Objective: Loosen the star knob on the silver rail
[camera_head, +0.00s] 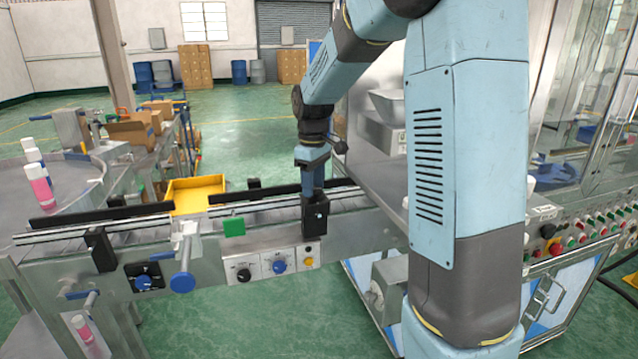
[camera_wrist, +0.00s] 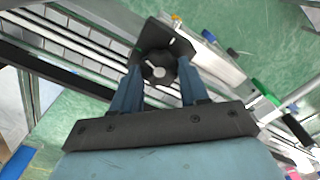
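The star knob (camera_wrist: 157,66) is dark with a pale round centre, on a black bracket (camera_wrist: 178,46) at the silver rail, in the wrist view. My gripper (camera_wrist: 160,72) points at it with one blue finger on each side, and I see no clear gap between fingertips and knob. In the head view my gripper (camera_head: 313,192) reaches straight down to the black bracket (camera_head: 315,216) on the near side of the conveyor. The knob is hidden there by fingers and bracket. The silver rail (camera_head: 262,216) runs along the conveyor; it also shows in the wrist view (camera_wrist: 85,42).
A green block (camera_head: 234,226), a blue hand knob (camera_head: 182,283) and a control panel (camera_head: 271,265) sit left of my gripper along the conveyor. A yellow tray (camera_head: 196,192) stands behind the rail. A machine cabinet (camera_head: 375,125) rises behind to the right.

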